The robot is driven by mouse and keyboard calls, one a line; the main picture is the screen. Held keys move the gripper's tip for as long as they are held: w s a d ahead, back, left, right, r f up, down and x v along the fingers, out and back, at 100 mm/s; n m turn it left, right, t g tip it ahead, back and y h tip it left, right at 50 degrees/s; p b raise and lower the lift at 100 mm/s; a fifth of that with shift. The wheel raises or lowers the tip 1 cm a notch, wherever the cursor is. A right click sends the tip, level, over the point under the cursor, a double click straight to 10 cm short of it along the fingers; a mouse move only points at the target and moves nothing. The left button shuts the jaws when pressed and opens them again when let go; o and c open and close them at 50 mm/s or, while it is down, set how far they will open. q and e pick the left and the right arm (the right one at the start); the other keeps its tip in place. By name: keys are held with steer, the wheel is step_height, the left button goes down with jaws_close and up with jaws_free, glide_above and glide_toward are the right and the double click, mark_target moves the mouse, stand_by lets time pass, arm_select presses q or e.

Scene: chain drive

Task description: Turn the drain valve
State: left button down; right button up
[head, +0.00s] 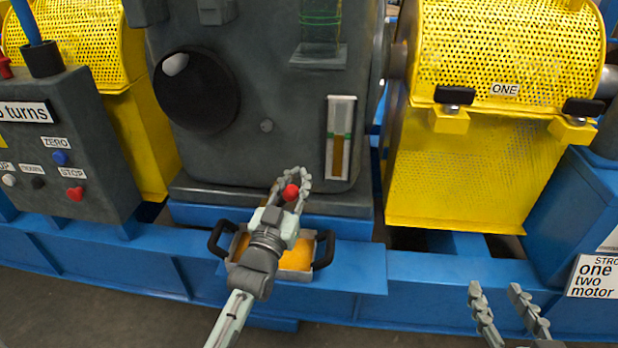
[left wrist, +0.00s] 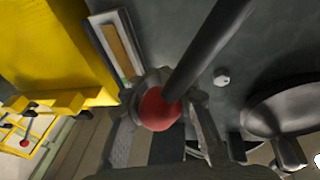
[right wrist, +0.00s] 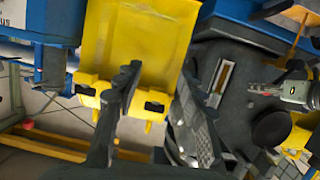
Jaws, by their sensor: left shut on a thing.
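The drain valve shows as a red ball knob (head: 291,192) low on the front of the grey gearbox housing (head: 260,90). In the left wrist view the red knob (left wrist: 158,110) sits between the two fingers, with a dark rod crossing in front of the housing just beyond it. My left gripper (head: 293,184) is shut on the red knob. The valve body is hidden behind the gripper and arm. My right gripper (head: 510,300) is open and empty at the lower right, away from the valve; its spread fingers also show in the right wrist view (right wrist: 160,110).
A drain pan (head: 328,250) with black handles and orange contents sits under my left wrist on the blue base (head: 355,268). A sight glass (head: 341,137) is right of the valve. Yellow perforated guards (head: 505,50) flank the housing. A control box (head: 60,140) stands at left.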

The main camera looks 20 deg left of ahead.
arm_select(q)
steer(key=s+a+r+n+y+p, duration=0.2)
steer(key=a+n+y+p, duration=0.1)
steer(key=a+n, duration=0.4)
steer(key=shift+r+n, duration=0.15)
steer(key=shift+n, duration=0.95)
arm_select(e)
steer(key=s+d+f+m+g+h, duration=0.1)
steer(key=s+d+f+g+h, duration=0.4)
steer(key=s+d+f+g, duration=0.5)
steer(key=shift+s+d+f+m+h, duration=0.35)
steer(key=shift+s+d+f, duration=0.55)
steer(key=shift+s+d, duration=1)
steer(key=shift+w+d, duration=0.1)
steer(key=shift+w, duration=0.05)
arm_select(q)
steer(key=c, duration=1.2)
jaws_free()
